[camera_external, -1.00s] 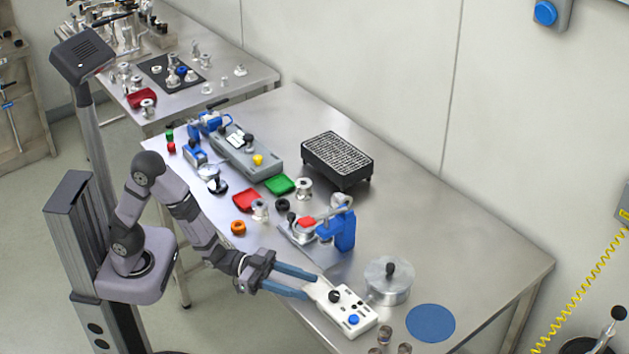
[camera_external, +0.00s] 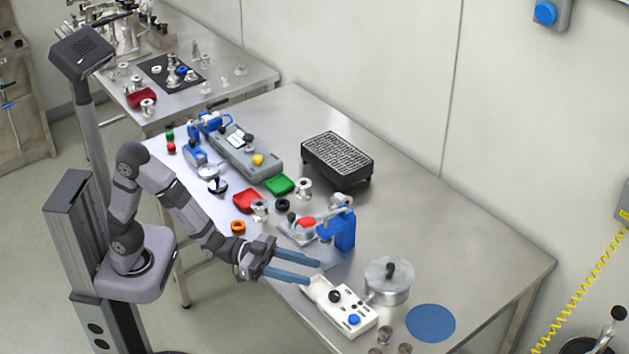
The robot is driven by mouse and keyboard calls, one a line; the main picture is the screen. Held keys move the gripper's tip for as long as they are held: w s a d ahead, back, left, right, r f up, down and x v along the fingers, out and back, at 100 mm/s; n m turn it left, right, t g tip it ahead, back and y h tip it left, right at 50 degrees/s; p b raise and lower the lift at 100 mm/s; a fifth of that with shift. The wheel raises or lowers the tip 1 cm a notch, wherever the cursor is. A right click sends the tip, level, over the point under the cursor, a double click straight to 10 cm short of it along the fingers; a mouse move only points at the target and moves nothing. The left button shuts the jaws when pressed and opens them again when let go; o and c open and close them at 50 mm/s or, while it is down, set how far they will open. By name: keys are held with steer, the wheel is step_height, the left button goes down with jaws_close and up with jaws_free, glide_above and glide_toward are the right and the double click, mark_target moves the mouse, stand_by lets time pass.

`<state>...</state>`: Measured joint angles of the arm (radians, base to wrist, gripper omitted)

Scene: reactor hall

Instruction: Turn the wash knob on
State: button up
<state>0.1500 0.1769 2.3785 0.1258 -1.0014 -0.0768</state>
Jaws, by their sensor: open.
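A white control box (camera_external: 349,321) lies near the front edge of the table. It has a black knob (camera_external: 335,296), a blue button (camera_external: 354,320) and small dark marks on top. I cannot read a label, so I cannot tell whether this knob is the wash knob or which way it is set. A grey box farther back also carries a black knob (camera_external: 248,138) and a yellow button. My gripper (camera_external: 312,272) is open and empty, its blue fingers above and just behind the left end of the white box, apart from the black knob.
A lidded metal pot (camera_external: 389,283) stands just right of the white box, with a blue disc (camera_external: 431,323) beyond it. A blue clamp device (camera_external: 342,229) stands behind my fingers. A black rack (camera_external: 337,160) is farther back. The table's right side is clear.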

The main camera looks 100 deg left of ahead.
steer(key=w+n+y+p, duration=0.1)
steer(key=w+d+r+n+y+p, duration=0.1)
steer(key=w+y+p, duration=0.1)
steer(key=w+d+r+n+t+y+p, duration=0.1)
steer(key=p, duration=0.1)
steer(key=shift+w, duration=0.4)
steer(key=shift+w+d+f+n+y+p, duration=0.1)
steer(key=shift+w+d+n+y+p, duration=0.1)
steer(key=shift+y+p, duration=0.2)
steer(key=shift+w+d+n+y+p, duration=0.1)
steer(key=shift+d+n+y+p, duration=0.15)
steer(key=shift+y, duration=0.25)
steer(key=shift+d+f+n+y+p, duration=0.15)
steer(key=shift+f+n+y+p, duration=0.15)
steer(key=shift+y+p, duration=0.3)
steer(key=f+g+y+p, duration=0.1)
steer(key=f+y+p, duration=0.1)
steer(key=n+b, duration=0.1)
glide_toward(350, 299)
steer(key=shift+w+a+r, duration=0.25)
steer(key=shift+w+r, duration=0.8)
steer(key=shift+w, duration=0.15)
steer(key=shift+p+x, duration=0.95)
steer(key=shift+x, duration=2.75)
steer(key=shift+f, duration=0.1)
jaws_close()
